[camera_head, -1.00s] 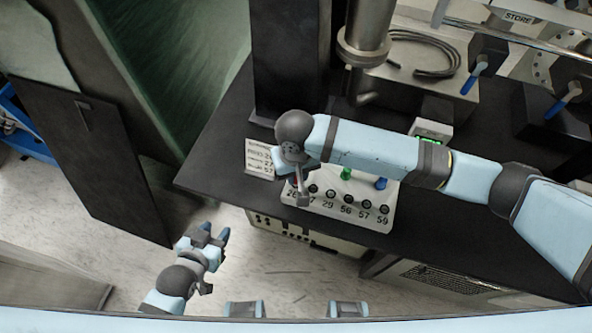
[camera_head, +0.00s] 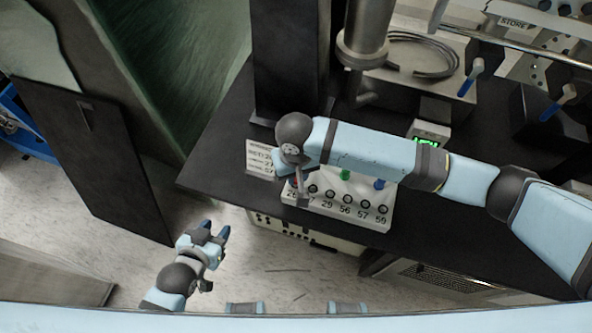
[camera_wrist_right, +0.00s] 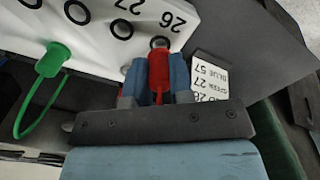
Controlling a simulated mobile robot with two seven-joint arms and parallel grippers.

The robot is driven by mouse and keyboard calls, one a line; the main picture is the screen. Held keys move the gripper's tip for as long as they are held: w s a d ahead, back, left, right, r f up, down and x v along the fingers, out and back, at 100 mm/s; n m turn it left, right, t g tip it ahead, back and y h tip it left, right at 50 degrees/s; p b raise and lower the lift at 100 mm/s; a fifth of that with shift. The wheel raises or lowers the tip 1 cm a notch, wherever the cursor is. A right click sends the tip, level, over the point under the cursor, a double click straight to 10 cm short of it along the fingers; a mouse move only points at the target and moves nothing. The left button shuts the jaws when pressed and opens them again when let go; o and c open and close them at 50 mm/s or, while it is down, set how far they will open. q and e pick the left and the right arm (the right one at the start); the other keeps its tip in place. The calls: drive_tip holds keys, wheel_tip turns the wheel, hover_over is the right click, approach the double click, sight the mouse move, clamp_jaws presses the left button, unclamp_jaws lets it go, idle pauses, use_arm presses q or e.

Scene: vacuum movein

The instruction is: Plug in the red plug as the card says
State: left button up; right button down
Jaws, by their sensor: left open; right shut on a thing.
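The white socket panel (camera_head: 345,212) has a row of round sockets with printed numbers. In the right wrist view my right gripper (camera_wrist_right: 162,75) is shut on the red plug (camera_wrist_right: 158,78). The plug's tip is at the socket (camera_wrist_right: 160,42) marked 26; I cannot tell how deep it sits. The card (camera_wrist_right: 210,76) lies beside the panel; upside down there, it reads blue 57, green 27 and a partly hidden line with 26. A green plug (camera_head: 345,174) and a blue plug (camera_head: 380,184) stand behind the socket row. My left gripper (camera_head: 215,230) is open and empty, off the bench.
The dark bench top (camera_head: 225,165) carries the panel. A dark column (camera_head: 290,60) and a metal cylinder (camera_head: 363,30) stand behind it. A small green-lit display (camera_head: 428,141) sits behind my right arm. Valves with blue handles (camera_head: 470,78) are at the right.

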drive_tip(key=shift+f, duration=1.15)
idle(0.6)
drive_tip(key=c, duration=0.9)
unclamp_jaws()
wheel_tip(320, 180, up, 14)
drive_tip(key=shift+b, duration=0.55)
